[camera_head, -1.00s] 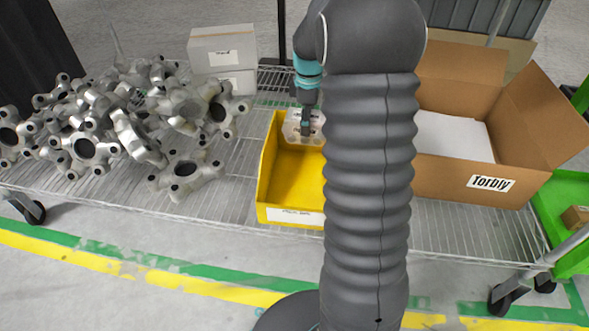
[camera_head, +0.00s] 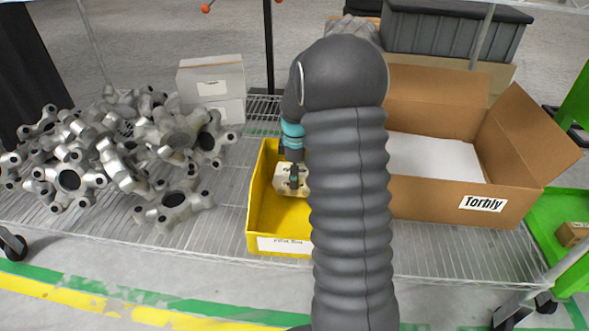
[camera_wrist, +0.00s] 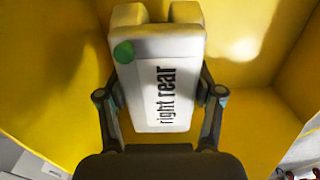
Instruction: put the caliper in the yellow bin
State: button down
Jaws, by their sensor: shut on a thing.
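The caliper (camera_head: 283,181) is a pale, blocky part. In the wrist view the caliper (camera_wrist: 160,60) shows a white label reading "right rear" and a green dot. My gripper (camera_head: 294,176) is shut on it, with one finger along each side in the wrist view (camera_wrist: 160,92). The yellow bin (camera_head: 254,205) is open-topped, with a white label on its front. Yellow bin walls (camera_wrist: 45,85) surround the caliper in the wrist view, so it is held within the bin's opening. I cannot tell whether it touches the floor. My arm hides the bin's right part.
The bin stands on a wire shelf (camera_head: 225,215). Several grey metal castings (camera_head: 70,178) are piled at left, and pale boxes (camera_head: 211,80) stand behind. An open cardboard box (camera_head: 430,205) labelled "Torbly" is to the right, with a dark grey crate (camera_head: 455,35) behind it.

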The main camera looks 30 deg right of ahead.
jog(key=shift+f, duration=0.5)
dwell(0.3)
jog(key=shift+c, duration=0.9)
grip_release()
notch_tip(320, 180, up, 13)
jog(key=p, duration=0.2)
